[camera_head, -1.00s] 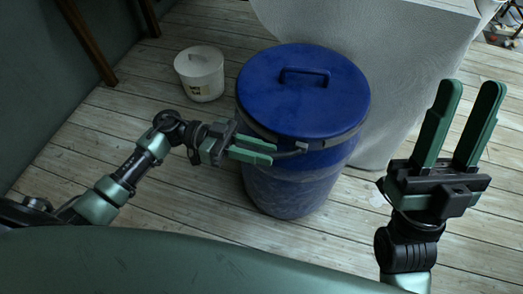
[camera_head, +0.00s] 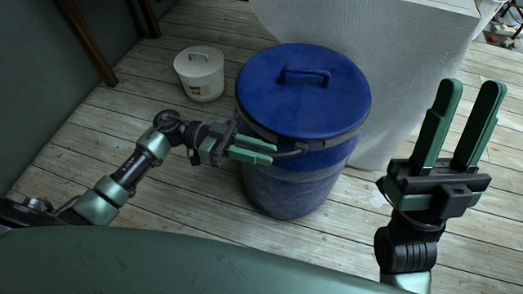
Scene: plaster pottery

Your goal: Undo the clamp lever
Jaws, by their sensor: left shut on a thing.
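A blue drum (camera_head: 295,185) stands upright on the floor in the middle, with a blue lid (camera_head: 310,105) on it. A dark clamp band runs around the rim under the lid. The clamp lever (camera_head: 289,153) shows at the front of the rim. My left gripper (camera_head: 272,154) comes in from the left at the drum's front, shut on the lever's left end, which its fingers hide. My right gripper (camera_head: 475,95) is open and empty, pointing up, to the right of the drum and apart from it.
A small white bucket (camera_head: 200,75) with a lid stands on the plank floor behind left of the drum. A large white covered block (camera_head: 400,60) stands close behind and right of the drum. A wall is at the left. Floor in front of the drum is clear.

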